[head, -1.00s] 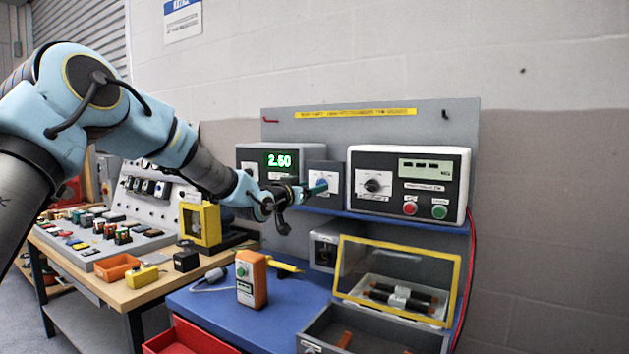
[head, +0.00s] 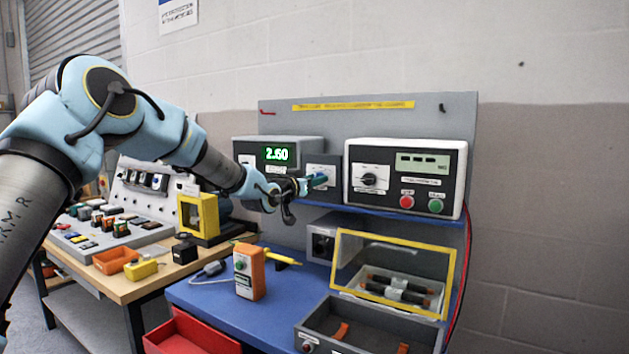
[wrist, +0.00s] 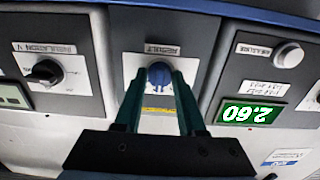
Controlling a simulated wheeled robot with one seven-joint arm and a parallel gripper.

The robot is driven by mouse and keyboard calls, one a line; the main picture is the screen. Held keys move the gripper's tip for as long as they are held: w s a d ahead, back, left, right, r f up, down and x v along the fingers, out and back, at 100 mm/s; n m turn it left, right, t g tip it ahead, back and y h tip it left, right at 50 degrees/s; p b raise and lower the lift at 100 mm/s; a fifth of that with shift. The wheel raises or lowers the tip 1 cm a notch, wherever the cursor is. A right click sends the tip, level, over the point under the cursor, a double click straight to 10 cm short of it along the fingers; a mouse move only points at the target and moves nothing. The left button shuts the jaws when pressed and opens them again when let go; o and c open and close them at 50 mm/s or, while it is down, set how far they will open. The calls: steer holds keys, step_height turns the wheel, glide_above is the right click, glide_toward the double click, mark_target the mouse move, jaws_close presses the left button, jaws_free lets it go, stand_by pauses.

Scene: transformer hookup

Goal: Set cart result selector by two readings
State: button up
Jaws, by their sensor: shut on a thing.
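The result selector is a blue knob (wrist: 160,74) on a small grey box with a white label plate. In the wrist view, which is upside down, my gripper (wrist: 158,84) is shut on this knob, a finger on each side. In the head view my gripper (head: 312,184) meets the box (head: 323,166) from the left and hides most of the knob. The knob's pointer is not clear. The left meter's green display (head: 276,154) reads 2.60, as in the wrist view (wrist: 248,113). The insulation tester (head: 405,180) on the right shows dashes on its screen.
The tester has a black dial (head: 370,179), a red button (head: 407,202) and a green button (head: 435,206). Below on the blue cart top (head: 208,293) are an orange handheld device (head: 249,272) and a yellow-framed open case (head: 450,280). A red bin (head: 190,335) is at front.

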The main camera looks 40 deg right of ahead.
jaws_close()
steer(key=shift+f+n+b, duration=0.1)
steer(key=shift+n+b, duration=2.7)
steer(key=shift+n, duration=1.6)
steer(key=o, duration=0.8)
jaws_free()
steer(key=shift+c, duration=0.2)
